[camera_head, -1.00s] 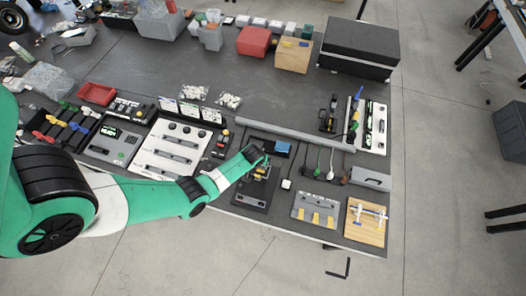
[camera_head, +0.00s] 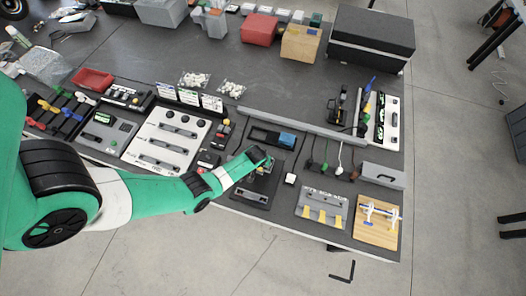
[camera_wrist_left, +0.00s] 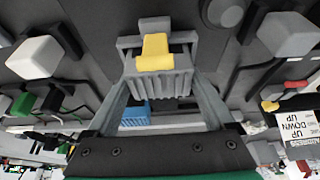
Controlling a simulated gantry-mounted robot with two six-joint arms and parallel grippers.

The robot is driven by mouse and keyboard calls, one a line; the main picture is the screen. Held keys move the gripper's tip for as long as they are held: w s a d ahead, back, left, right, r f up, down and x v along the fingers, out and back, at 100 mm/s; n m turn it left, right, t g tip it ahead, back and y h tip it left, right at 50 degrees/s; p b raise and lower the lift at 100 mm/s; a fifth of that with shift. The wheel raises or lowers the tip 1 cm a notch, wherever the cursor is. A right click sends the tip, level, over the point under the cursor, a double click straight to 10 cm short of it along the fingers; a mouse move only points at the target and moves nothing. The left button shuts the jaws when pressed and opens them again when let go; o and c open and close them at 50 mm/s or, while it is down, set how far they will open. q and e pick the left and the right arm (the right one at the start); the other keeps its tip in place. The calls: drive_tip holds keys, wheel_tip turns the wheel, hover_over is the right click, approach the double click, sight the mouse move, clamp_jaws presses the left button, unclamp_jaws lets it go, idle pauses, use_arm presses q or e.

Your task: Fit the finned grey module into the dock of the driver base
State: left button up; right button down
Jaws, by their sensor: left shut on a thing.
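The finned grey module (camera_wrist_left: 158,84) is between the fingers of my left gripper (camera_wrist_left: 160,90) in the left wrist view, with its ribbed side toward the camera. A yellow tab (camera_wrist_left: 154,52) shows on it. My left gripper (camera_head: 265,165) is shut on the module over a dark base plate (camera_head: 250,197) near the table's front edge, which seems to be the driver base. In the head view the gripper hides most of the module. I cannot tell whether the module touches the dock. My right gripper is not in view.
A dark tray with a blue block (camera_head: 287,140) lies just behind the gripper. A white cube (camera_head: 290,179), cables (camera_head: 325,165) and a grey plate with yellow tabs (camera_head: 320,204) lie to the right. A white panel (camera_head: 165,140) is left.

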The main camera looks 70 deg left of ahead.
use_arm(q)
drive_tip(key=shift+f, duration=0.15)
drive_tip(key=o, duration=1.3)
drive_tip(key=p+v, duration=1.1)
drive_tip(key=v, duration=0.1)
drive_tip(key=shift+r+p, duration=0.2)
drive_tip(key=shift+p, duration=0.1)
drive_tip(key=shift+a, duration=0.1)
